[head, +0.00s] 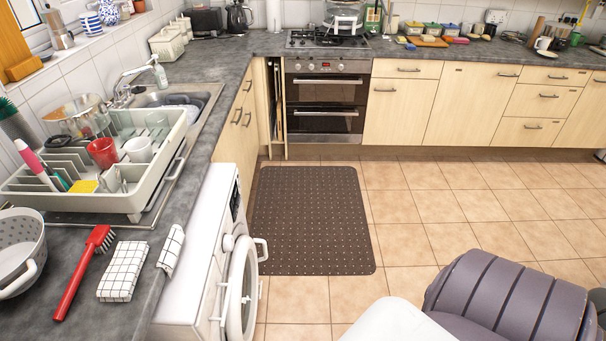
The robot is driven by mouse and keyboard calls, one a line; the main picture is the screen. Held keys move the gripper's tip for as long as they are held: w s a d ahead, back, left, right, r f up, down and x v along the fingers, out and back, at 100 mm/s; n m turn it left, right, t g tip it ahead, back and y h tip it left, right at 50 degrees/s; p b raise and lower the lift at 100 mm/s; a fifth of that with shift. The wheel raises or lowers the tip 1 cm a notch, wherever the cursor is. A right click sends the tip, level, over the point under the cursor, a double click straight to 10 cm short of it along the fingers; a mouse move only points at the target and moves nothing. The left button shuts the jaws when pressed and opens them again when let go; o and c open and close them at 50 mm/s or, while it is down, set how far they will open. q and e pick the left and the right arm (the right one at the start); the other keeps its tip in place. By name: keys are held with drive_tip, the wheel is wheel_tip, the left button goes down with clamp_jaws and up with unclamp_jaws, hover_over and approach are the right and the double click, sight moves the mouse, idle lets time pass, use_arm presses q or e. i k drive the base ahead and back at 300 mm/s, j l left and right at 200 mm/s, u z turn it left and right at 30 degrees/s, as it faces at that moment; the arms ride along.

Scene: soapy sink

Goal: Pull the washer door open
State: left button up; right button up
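The white washer (185,290) stands under the left counter, at the lower left of the head view. Its front faces right, toward the tiled floor. The round washer door (241,290) is seen at a steep angle and stands out from the front. A white handle (262,250) sticks out on its far right side. I cannot tell for sure whether the door is latched or slightly ajar. The lower part of the door is cut off by the bottom edge of the picture. Neither of my grippers is in view.
A dark dotted mat (312,220) lies on the tiled floor (430,240) just beyond the door. The counter above holds a dish rack (135,200), a red brush (85,272) and a checked cloth (122,270). An oven (326,100) stands at the back. Open floor lies to the right.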

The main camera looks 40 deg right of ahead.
sight(244, 251)
drive_tip(key=z, duration=0.8)
drive_tip(key=i+l, duration=0.2)
drive_tip(key=l, duration=0.2)
drive_tip(key=i+l, duration=0.15)
drive_tip(key=l, duration=0.2)
drive_tip(key=i+l, duration=0.2)
drive_tip(key=l, duration=0.2)
drive_tip(key=i+l, duration=0.2)
drive_tip(key=l, duration=0.2)
